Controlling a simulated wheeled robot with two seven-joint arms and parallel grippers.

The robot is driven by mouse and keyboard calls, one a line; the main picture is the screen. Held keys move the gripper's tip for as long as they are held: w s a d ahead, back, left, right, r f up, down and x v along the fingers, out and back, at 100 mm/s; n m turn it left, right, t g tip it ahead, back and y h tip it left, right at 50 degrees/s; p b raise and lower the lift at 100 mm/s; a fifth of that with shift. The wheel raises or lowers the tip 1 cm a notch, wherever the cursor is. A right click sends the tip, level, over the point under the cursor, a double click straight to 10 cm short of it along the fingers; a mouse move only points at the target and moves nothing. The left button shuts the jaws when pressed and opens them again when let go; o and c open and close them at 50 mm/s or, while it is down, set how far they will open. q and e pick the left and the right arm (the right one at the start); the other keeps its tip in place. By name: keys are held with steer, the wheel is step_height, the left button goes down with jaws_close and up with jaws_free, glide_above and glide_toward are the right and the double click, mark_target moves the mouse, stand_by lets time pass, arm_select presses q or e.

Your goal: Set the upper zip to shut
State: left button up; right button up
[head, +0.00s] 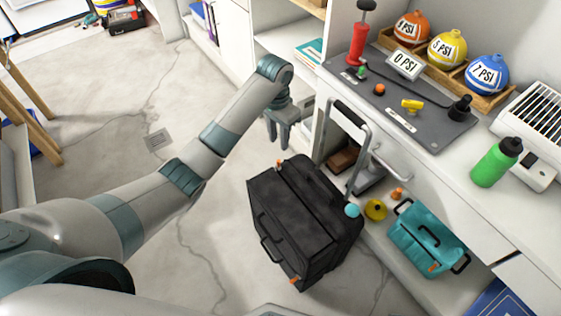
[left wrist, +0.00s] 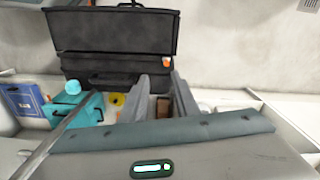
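A black suitcase (head: 300,225) stands on the floor with its grey pull handle (head: 357,150) raised. An orange zip pull (head: 278,163) shows at its back left edge, and another orange pull (head: 294,281) at its front. I cannot tell for sure which belongs to the upper zip. In the left wrist view the suitcase (left wrist: 115,35) fills the upper left, with an orange pull (left wrist: 166,62) at its right edge. My left gripper (head: 278,143) points down above and behind the suitcase's back left corner, apart from it. Its fingers (left wrist: 160,85) are spread and empty. My right gripper is not seen.
A desk (head: 428,150) with a pump, gauge, balls and a green bottle (head: 496,162) stands at the right. A teal bag (head: 427,243) and yellow kettlebell-like object (head: 375,209) sit beside the suitcase on a low shelf.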

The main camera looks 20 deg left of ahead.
mark_target(279, 161)
arm_select(q)
steer(key=r, duration=0.1)
steer(key=w+r, duration=0.1)
steer(key=r, duration=0.1)
steer(key=shift+w+a, duration=0.35)
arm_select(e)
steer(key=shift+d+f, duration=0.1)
